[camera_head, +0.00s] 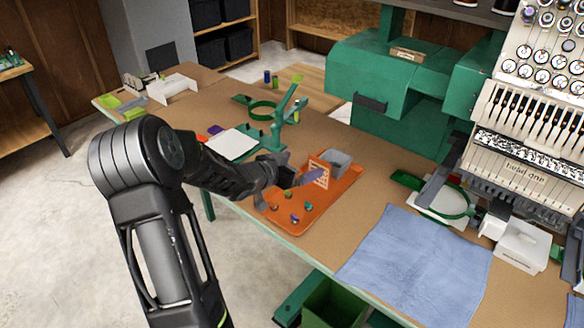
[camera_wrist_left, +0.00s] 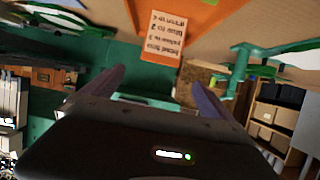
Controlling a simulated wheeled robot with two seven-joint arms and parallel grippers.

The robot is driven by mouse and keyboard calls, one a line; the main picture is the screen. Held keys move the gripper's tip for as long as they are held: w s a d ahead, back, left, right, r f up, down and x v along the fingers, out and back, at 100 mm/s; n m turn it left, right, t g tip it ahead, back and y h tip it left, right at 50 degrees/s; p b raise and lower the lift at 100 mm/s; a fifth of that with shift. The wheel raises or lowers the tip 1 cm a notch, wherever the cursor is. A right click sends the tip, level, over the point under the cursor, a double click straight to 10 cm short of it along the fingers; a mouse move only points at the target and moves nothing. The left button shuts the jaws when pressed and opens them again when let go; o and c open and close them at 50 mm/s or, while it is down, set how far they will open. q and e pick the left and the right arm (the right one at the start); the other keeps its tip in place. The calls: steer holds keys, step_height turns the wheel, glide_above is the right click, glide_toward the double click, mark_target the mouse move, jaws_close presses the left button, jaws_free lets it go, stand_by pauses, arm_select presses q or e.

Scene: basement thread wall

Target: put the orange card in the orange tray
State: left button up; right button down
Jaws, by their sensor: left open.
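The orange tray (camera_head: 277,221) lies on the table in the head view, with several small spools in it. It also shows at the top of the left wrist view (camera_wrist_left: 215,14). A small flat orange piece (camera_head: 203,139), probably the orange card, lies left of the white sheet, partly hidden by my left arm. A printed orange-and-white panel (camera_head: 319,171) stands at the tray's back; printed text (camera_wrist_left: 162,37) shows in the wrist view. My left gripper (camera_head: 303,178) is open and empty over the tray's back part, fingers apart (camera_wrist_left: 158,90). My right gripper is not in view.
A grey bin (camera_head: 338,162) sits at the tray's back right. A white sheet (camera_head: 232,144), a purple piece (camera_head: 215,130) and a green hoop stand (camera_head: 282,120) are behind the arm. A blue towel (camera_head: 415,255) lies right; bare table separates it from the tray.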

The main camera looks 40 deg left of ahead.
arm_select(q)
steer(key=v, duration=0.3)
steer(key=shift+s+r, duration=0.15)
steer(key=shift+s, duration=0.15)
stand_by(0.7)
